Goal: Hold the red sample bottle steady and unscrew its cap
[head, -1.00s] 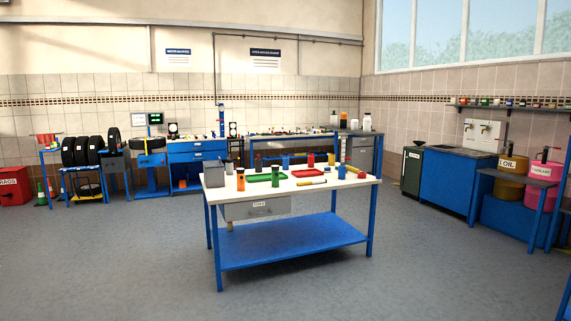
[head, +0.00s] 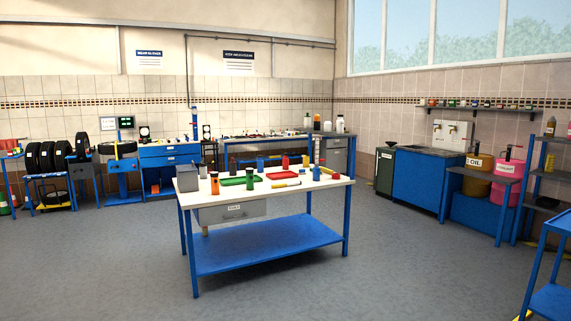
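A small red upright cylinder (head: 285,161), which looks like the red sample bottle, stands toward the back of the white-topped workbench (head: 325,184). It is too small for me to make out its cap. Neither of my grippers is in the head view.
Around it on the bench are a green tray (head: 232,182), a red tray (head: 281,175), blue, yellow, orange and green bottles, and a grey box (head: 187,178). Open grey floor (head: 390,265) lies before the bench. A blue cart (head: 552,300) stands at the lower right.

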